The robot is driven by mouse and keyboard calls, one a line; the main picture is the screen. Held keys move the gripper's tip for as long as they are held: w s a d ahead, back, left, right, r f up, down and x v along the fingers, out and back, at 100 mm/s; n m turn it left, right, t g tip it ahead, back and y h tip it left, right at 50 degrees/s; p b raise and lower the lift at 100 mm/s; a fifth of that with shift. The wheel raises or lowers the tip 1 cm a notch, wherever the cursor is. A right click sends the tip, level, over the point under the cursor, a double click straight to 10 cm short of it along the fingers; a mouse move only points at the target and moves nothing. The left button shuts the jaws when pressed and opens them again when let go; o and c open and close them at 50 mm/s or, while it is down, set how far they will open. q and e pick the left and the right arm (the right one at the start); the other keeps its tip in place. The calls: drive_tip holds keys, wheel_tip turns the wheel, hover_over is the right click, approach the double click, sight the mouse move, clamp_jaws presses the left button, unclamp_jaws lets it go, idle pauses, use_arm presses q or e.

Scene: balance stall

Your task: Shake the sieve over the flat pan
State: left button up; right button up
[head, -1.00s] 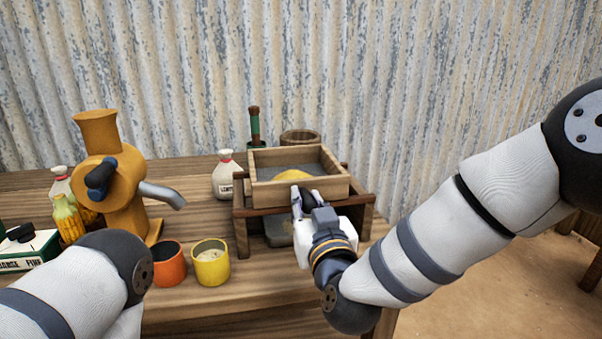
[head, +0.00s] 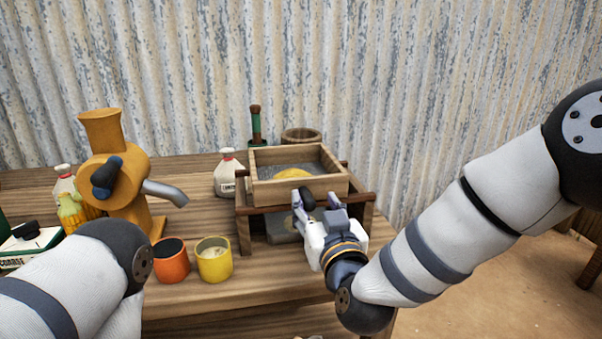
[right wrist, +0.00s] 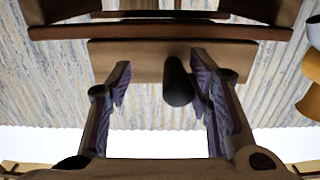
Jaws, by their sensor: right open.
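The sieve (head: 300,188) is a wooden box with a grey mesh floor and a yellow heap (head: 292,174) in it. It sits on a dark wooden stand (head: 243,225). The grey flat pan (head: 276,230) is under it inside the stand, partly hidden by my right gripper. My right gripper (head: 316,198) is open at the sieve's front. In the right wrist view a dark round handle (right wrist: 178,82) on the sieve's board (right wrist: 130,62) stands between the open fingers (right wrist: 160,85), closer to the right one. My left arm is at lower left; its gripper is out of view.
An orange mug (head: 171,262) and a yellow mug (head: 214,262) stand left of the stand. An orange-yellow hand mill (head: 125,180) is further left.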

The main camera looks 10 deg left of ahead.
use_arm(q)
drive_tip(key=shift+w+r+t+p, duration=0.65)
drive_tip(key=shift+w+r, duration=0.5)
drive_tip(key=shift+w, duration=0.1)
use_arm(e)
drive_tip(key=v, duration=0.7)
drive_tip(key=shift+r, duration=0.3)
drive_tip(key=s+d+f+g+h, duration=0.1)
drive_tip(key=s+d+f+g, duration=0.3)
drive_tip(key=f, duration=0.4)
drive_tip(key=s+d+f+m+g+h, duration=0.1)
drive_tip(key=s+d+f+g, duration=0.25)
drive_tip(key=s+f, duration=0.35)
drive_tip(key=s+d+f+g+h, duration=0.15)
drive_tip(key=s+d+f, duration=0.3)
drive_tip(key=f, duration=0.55)
drive_tip(key=s+d+f+m+g, duration=0.1)
drive_tip(key=s+d+f+g, duration=0.1)
drive_tip(key=s, duration=0.6)
drive_tip(key=s+d+f+m+g+h, duration=0.1)
drive_tip(key=s+d+g, duration=0.3)
drive_tip(key=s, duration=0.4)
drive_tip(key=s+d+f+m+g+h, duration=0.1)
drive_tip(key=s+d+f+g, duration=0.2)
drive_tip(key=s+d, duration=0.2)
drive_tip(key=s, duration=0.3)
drive_tip(key=shift+s+g, duration=0.3)
drive_tip(key=shift+s, duration=0.05)
